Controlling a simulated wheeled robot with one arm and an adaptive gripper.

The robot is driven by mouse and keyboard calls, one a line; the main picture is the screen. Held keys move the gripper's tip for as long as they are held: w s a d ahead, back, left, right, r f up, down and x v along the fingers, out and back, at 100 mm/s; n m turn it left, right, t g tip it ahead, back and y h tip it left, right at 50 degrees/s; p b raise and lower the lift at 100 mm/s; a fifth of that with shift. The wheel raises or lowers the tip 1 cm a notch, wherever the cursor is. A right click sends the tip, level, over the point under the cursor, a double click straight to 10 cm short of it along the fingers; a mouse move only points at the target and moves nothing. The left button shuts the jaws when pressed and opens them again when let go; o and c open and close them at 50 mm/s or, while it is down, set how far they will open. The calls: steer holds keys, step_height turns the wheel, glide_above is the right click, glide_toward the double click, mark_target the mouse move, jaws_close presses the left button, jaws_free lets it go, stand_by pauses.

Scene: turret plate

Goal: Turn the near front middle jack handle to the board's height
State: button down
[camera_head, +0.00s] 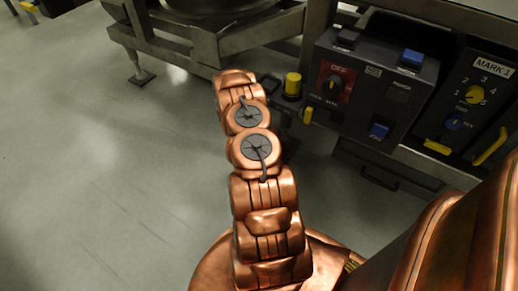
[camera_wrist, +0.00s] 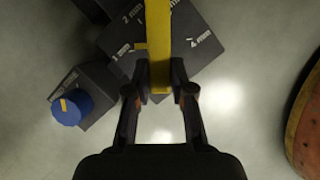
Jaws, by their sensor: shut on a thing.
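In the wrist view, the yellow jack handle (camera_wrist: 158,45) is a flat bar running from the top edge down to between my fingertips. My gripper (camera_wrist: 161,85) is shut on its lower end. Behind the handle is a dark block (camera_wrist: 120,35) with white marks; 1 mm, 2 mm and 4 mm are readable, and the handle covers part of the scale. A small yellow pointer (camera_wrist: 140,46) shows just left of the handle. The board's height setting cannot be read here. In the head view, my copper arm hides the handle and most of the gripper.
A blue knob (camera_wrist: 70,108) on a smaller dark block stands left of my gripper. In the head view, a dark control box (camera_head: 370,85) and a MARK 1 panel (camera_head: 480,95) stand at right, near a yellow cylinder (camera_head: 292,84). The grey floor (camera_head: 100,170) at left is clear.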

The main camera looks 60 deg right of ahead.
steer(key=shift+s+a+n, duration=0.15)
steer(key=shift+n, duration=0.45)
steer(key=shift+n+t, duration=0.3)
steer(key=shift+n, duration=0.1)
steer(key=c, duration=1)
jaws_free()
steer(key=v, duration=1.2)
steer(key=shift+a, duration=0.15)
